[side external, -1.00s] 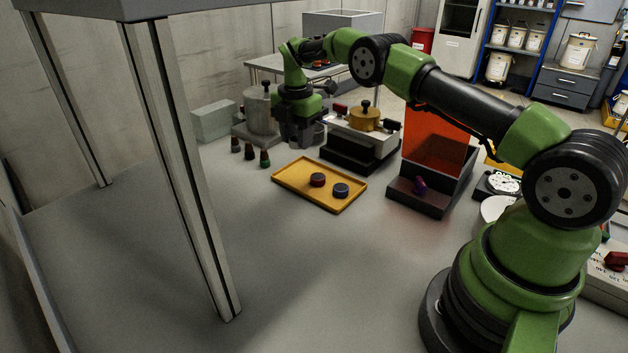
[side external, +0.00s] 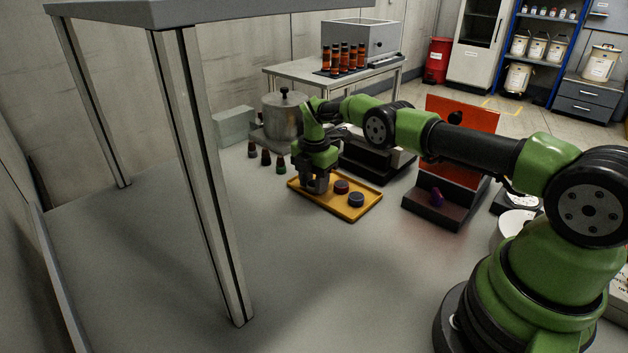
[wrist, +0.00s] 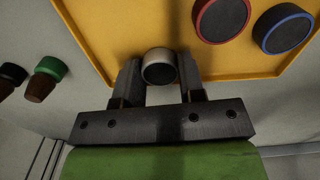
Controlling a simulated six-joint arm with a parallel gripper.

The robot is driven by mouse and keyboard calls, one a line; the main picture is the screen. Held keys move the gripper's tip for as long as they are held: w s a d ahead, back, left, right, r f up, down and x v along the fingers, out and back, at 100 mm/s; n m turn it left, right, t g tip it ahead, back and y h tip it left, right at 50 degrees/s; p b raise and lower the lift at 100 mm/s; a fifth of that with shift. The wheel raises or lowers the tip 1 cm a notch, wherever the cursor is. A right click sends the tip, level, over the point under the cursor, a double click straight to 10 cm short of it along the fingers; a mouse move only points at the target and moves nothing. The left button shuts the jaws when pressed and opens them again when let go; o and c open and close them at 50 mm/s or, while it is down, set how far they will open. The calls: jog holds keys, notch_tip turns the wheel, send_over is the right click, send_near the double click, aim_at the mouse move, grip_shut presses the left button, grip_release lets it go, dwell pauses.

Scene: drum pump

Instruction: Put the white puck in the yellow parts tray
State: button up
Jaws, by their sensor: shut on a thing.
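The white puck (wrist: 159,67) has a pale rim and a dark round face. In the wrist view it sits between the two fingers of my gripper (wrist: 160,76), which is shut on it. The yellow parts tray (wrist: 130,30) lies beneath, and the puck overlaps its near edge in that view. In the side view my gripper (side external: 316,184) is over the left end of the tray (side external: 335,204). The puck is hidden there by the gripper. I cannot tell whether the puck touches the tray floor.
A red-rimmed puck (side external: 341,187) and a blue-rimmed puck (side external: 356,200) are in the tray, right of my gripper. Small dark bottles (side external: 281,164) stand just left. A metal pot (side external: 283,117) is behind. The front tabletop is clear.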

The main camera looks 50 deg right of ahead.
jog(key=shift+f, duration=0.1)
jog(key=o, duration=0.7)
notch_tip(320, 180, up, 12)
jog(key=shift+r, duration=0.15)
